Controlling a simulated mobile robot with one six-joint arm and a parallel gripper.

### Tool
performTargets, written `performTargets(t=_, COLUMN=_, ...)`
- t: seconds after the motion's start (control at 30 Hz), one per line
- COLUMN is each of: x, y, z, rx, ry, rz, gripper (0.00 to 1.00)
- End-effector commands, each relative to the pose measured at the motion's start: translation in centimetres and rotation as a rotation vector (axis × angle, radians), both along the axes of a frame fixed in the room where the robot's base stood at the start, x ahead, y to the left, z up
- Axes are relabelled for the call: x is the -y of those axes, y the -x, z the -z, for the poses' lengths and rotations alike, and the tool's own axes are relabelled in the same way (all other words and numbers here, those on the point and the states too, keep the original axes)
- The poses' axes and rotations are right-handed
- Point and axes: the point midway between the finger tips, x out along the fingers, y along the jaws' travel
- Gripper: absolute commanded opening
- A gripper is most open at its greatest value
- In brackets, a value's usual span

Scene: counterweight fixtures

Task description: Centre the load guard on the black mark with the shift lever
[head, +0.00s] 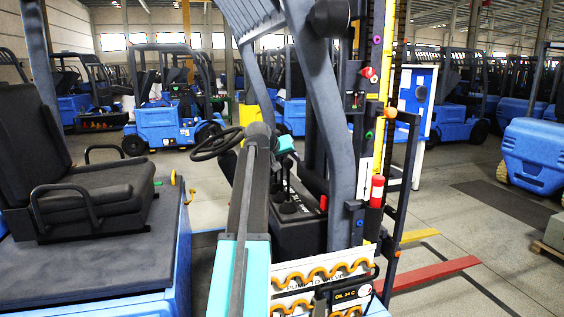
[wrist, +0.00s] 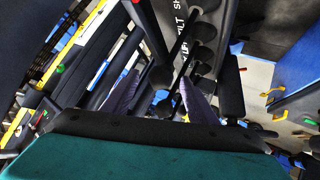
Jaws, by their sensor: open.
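The lever console (head: 298,212) stands beside the steering wheel of a blue forklift, with black levers in round boots. In the wrist view, dark levers (wrist: 178,50) rise from a panel lettered TILT and SH, the rest of that word cut off. I cannot tell for sure which is the shift lever. My gripper (wrist: 160,80) is open, its two purplish fingers apart near a dark lever rod; contact is unclear. A black upright frame (head: 402,190), apparently the load guard, stands right of the mast. I cannot pick out the black mark.
The grey mast post (head: 325,100) rises close to the console. The seat (head: 90,180) and steering wheel (head: 216,143) are at the left. Red (head: 440,272) and yellow (head: 419,236) bars extend right, apparently forks.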

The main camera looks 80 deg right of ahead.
Motion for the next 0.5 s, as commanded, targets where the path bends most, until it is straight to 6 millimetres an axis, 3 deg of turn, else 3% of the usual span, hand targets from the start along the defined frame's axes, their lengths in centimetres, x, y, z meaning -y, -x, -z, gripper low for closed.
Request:
performTargets(t=0.2, x=1.23, y=0.27, z=0.9, rx=0.001, ry=0.0, rz=-0.001, gripper=0.53)
performTargets(t=0.5, x=1.35, y=0.31, z=0.99, rx=0.001, ry=0.0, rz=-0.001, gripper=0.53)
